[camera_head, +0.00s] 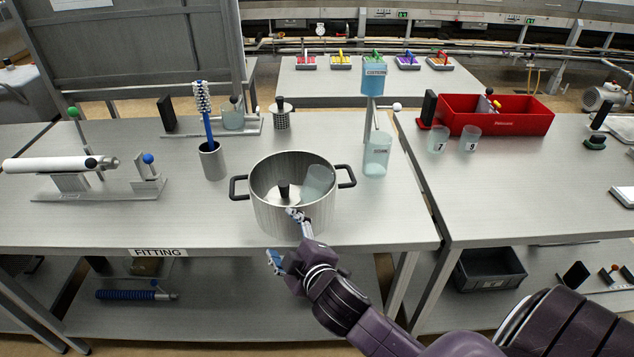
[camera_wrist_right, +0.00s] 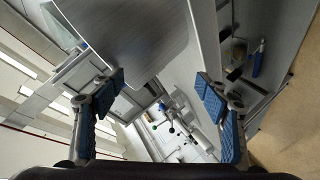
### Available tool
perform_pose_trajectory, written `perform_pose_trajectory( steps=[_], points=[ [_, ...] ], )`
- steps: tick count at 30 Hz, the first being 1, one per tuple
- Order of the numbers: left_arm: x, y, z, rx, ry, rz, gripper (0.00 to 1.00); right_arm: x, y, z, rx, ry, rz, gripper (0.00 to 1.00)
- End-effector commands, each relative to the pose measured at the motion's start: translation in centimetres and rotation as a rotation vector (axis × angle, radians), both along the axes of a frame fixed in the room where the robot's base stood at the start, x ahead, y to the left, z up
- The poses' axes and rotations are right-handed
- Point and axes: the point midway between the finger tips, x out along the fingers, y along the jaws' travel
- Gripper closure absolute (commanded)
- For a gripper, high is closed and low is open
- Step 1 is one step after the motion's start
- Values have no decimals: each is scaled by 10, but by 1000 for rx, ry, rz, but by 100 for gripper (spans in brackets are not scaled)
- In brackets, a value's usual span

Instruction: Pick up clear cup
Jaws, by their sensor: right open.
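A clear cup (camera_head: 318,182) leans tilted inside the metal pot (camera_head: 285,213), at the right of its interior. Other clear cups stand apart: one (camera_head: 377,158) below the blue container, one (camera_head: 233,117) at the back left, and cups marked 7 (camera_head: 437,140) and 9 (camera_head: 470,138) on the right table. My right gripper (camera_head: 284,240) is at the front of the pot, near the table edge. Its blue-padded fingers are spread and empty; they also show in the right wrist view (camera_wrist_right: 162,96). No cup is clear to me in that view. My left gripper is out of view.
The pot has black side handles and a dark knob inside. A grey holder with a brush (camera_head: 211,160) stands left of it. A red bin (camera_head: 495,117) is on the right table. A gap separates the two tables. The left table's front is mostly bare.

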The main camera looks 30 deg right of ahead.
Motion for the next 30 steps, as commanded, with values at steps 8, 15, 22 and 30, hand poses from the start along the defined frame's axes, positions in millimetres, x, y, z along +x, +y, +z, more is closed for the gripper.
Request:
perform_pose_trajectory(
  steps=[8, 15, 22, 30],
  points=[
    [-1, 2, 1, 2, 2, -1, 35, 49, 28, 122, -329, -368, 178, 32],
    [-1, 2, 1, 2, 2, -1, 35, 64, 102, 232, -860, -809, 436, 32],
    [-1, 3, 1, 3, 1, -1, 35, 42, 184, 254, -1597, -1222, 787, 32],
    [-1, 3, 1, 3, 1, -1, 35, 51, 143, 167, -2437, -1359, 1384, 32]
  ],
)
